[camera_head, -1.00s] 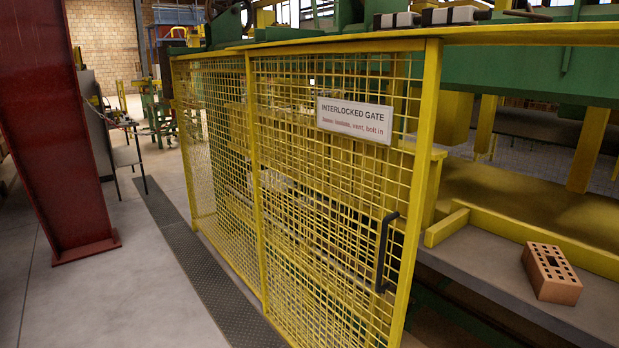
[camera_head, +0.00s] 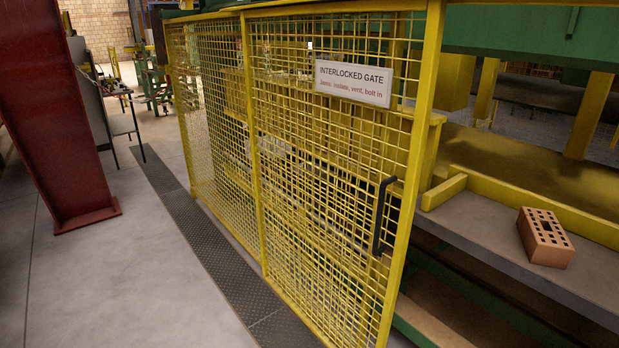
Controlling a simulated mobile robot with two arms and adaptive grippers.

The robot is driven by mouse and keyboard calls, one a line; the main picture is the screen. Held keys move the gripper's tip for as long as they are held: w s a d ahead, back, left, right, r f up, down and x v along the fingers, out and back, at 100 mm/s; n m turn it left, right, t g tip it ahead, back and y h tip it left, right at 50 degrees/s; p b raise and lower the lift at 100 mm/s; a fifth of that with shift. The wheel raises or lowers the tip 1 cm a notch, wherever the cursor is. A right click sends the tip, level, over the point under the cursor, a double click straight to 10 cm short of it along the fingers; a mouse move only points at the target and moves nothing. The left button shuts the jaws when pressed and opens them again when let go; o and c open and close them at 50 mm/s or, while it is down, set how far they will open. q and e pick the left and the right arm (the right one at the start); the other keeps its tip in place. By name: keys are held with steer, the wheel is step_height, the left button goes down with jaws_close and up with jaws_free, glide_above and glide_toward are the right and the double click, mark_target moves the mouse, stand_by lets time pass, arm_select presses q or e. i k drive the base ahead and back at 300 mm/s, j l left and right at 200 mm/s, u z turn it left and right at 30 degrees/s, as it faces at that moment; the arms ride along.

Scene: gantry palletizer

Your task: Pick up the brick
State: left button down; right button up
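An orange-brown brick (camera_head: 545,238) with several holes in its top lies on a grey ledge (camera_head: 480,228) at the right of the head view. It sits near a low yellow rail (camera_head: 535,202) that runs behind it. Nothing touches the brick from above. Neither of my grippers shows in this view.
A yellow mesh gate (camera_head: 330,190) with a black handle (camera_head: 383,215) and an "INTERLOCKED GATE" sign (camera_head: 353,82) stands left of the ledge. A red column (camera_head: 55,120) stands at the far left. Grey floor (camera_head: 120,270) between them is clear, with a dark tread strip (camera_head: 215,270) along the gate.

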mark_target(544, 241)
steer(key=z, duration=1.35)
steer(key=i+j+z, duration=0.1)
steer(key=j, duration=0.2)
steer(key=i+j+z, duration=0.25)
steer(key=j, duration=0.4)
steer(key=i, duration=0.05)
